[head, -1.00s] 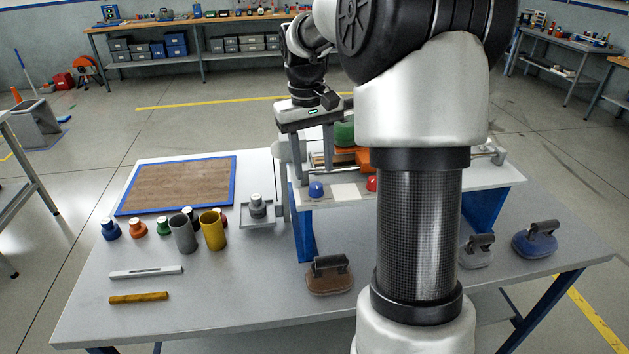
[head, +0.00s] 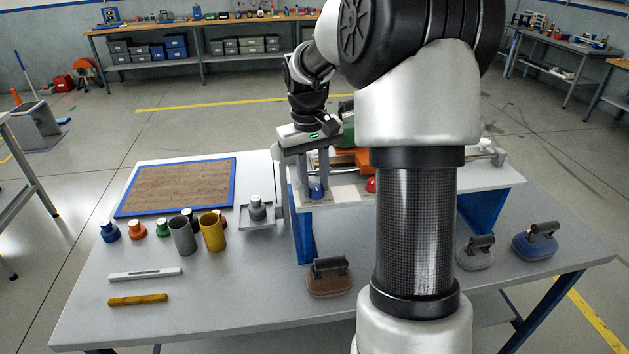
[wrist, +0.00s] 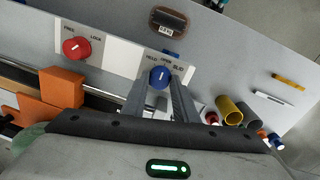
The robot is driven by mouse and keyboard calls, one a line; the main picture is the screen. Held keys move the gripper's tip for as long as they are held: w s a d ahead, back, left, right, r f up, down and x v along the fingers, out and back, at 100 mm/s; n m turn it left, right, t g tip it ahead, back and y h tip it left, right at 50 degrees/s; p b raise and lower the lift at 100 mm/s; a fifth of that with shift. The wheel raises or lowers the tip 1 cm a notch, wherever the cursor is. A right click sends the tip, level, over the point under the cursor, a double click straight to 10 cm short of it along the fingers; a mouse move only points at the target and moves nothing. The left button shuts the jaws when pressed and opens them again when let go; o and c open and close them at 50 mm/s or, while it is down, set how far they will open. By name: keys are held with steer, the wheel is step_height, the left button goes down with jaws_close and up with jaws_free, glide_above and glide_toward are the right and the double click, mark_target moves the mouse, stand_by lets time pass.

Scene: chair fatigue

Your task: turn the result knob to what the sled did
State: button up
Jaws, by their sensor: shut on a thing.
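The blue result knob (head: 316,191) is on the front ledge of the test rig. In the wrist view the blue knob (wrist: 158,77) sits between my fingers, its white pointer roughly upright toward the middle label. The labels beside it seem to read HELD on the left and SLID on the right; the middle one is too small to read surely. My gripper (wrist: 160,88) is shut on the knob, fingers pointing down in the head view (head: 315,183). The orange block (wrist: 55,92), possibly the sled, is on the rig, partly hidden by my gripper.
A red knob (wrist: 77,48), labelled FREE and LOCK, is left of the blue one in the wrist view. A brown weight with a handle (head: 330,279) stands in front of the rig. Cups (head: 212,232) and several small weights stand to the left. My arm hides the rig's middle.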

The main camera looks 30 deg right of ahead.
steer(key=shift+m, duration=0.3)
steer(key=m+p, duration=0.1)
steer(key=m, duration=0.3)
steer(key=shift+d+m+g+p, duration=0.1)
steer(key=shift+m+g+p, duration=0.25)
steer(key=shift+m, duration=1.85)
steer(key=o, duration=1.1)
steer(key=shift+c, duration=0.2)
step_height(320, 180, up, 17)
steer(key=w+p, duration=0.1)
steer(key=shift+a+r, duration=0.2)
steer(key=shift+a, duration=0.2)
